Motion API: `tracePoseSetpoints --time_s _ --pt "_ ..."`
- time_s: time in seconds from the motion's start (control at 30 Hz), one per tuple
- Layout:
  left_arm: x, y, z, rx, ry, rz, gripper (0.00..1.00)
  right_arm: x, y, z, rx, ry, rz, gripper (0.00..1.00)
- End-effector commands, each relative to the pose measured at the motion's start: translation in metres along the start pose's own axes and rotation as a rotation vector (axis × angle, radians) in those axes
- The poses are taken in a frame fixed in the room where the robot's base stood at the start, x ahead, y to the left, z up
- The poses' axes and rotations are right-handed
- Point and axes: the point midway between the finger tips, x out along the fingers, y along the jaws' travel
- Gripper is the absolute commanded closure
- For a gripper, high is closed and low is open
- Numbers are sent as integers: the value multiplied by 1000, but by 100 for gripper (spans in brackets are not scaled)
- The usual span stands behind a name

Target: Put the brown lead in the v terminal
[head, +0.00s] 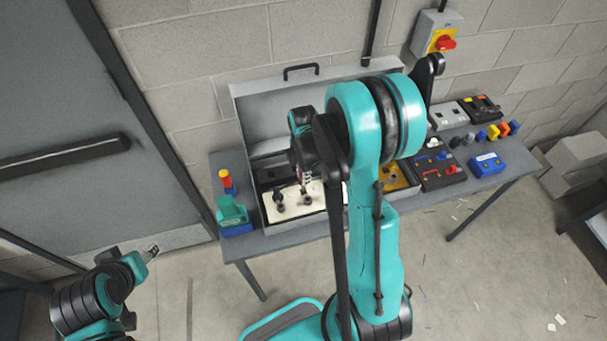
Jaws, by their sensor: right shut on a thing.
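An open grey box (262,205) on the bench holds a cream terminal panel (290,214) with several dark round posts. My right gripper (303,183) points down just above this panel. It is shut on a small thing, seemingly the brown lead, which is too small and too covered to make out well. I cannot tell whether the lead touches a terminal, nor read which terminal is v. My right arm hides the panel's right part. My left gripper (153,253) is at lower left, away from the bench and small; its jaws cannot be judged.
The grey bench (420,204) carries a teal-and-blue device (232,216) at its left end. Right of the box are a yellow unit (399,178), black modules (438,169) and a blue box (487,164). A red-and-yellow switch (441,41) is on the wall. The floor in front is mostly clear.

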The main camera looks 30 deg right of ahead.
Motion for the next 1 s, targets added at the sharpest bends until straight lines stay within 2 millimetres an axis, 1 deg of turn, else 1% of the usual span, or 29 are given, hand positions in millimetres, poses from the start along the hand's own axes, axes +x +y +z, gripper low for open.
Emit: tracePoseSetpoints --time_s 0.27,1.0 --pt "2 0 1 0 0 0 54 2 0 0 0 0 0 100" --pt "20 0 14 0 0 0 54 23 0 0 0 0 0 100"
